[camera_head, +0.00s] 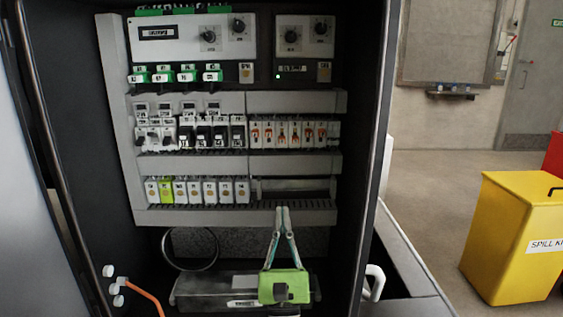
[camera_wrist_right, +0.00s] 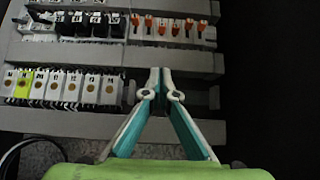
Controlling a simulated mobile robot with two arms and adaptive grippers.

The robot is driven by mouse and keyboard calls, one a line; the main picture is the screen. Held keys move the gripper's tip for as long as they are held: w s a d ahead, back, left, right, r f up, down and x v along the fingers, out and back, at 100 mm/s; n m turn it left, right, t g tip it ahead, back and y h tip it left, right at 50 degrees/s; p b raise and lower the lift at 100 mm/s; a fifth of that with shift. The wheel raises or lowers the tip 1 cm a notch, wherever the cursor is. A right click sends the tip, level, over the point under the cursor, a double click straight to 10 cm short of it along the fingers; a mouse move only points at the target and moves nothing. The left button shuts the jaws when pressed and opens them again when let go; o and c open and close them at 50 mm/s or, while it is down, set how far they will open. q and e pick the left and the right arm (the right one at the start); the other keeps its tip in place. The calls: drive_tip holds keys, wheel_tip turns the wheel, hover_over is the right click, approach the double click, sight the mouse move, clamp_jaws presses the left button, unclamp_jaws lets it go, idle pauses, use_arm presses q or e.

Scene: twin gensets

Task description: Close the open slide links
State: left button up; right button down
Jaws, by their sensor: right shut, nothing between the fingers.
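A row of white slide links with orange sliders (camera_head: 288,134) sits on the middle rail, right half, of the open cabinet. They also show at the top of the right wrist view (camera_wrist_right: 176,29). The orange sliders do not all look at the same height, but which are open is too small to tell. My right gripper (camera_head: 282,212) has a green body and teal-grey fingers pointing up. Its fingertips (camera_wrist_right: 158,78) are together and empty, below the link row, in front of the lower rail area. My left gripper is not in view.
Black and white breakers (camera_head: 212,133) stand left of the links. White modules and a yellow-green one (camera_head: 166,191) fill the lower rail's left half. Control panels with knobs (camera_head: 208,37) are above. A yellow spill bin (camera_head: 508,240) stands outside, right.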

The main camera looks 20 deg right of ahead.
sight(282, 142)
drive_tip(key=p+x, duration=0.1)
drive_tip(key=x, duration=0.9)
drive_tip(key=shift+s+r, duration=0.1)
drive_tip(key=shift+r, duration=0.05)
wheel_tip(282, 142, up, 3)
drive_tip(key=shift+r+p, duration=0.1)
drive_tip(key=shift+p, duration=0.4)
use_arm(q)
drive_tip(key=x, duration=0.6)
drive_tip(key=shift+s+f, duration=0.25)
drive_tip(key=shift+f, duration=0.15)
use_arm(e)
drive_tip(key=shift+r, duration=0.3)
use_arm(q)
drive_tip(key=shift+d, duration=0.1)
use_arm(e)
drive_tip(key=shift+r, duration=0.2)
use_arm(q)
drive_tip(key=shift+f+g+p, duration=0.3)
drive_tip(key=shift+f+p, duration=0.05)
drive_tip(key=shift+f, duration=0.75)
use_arm(e)
drive_tip(key=shift+r, duration=1.15)
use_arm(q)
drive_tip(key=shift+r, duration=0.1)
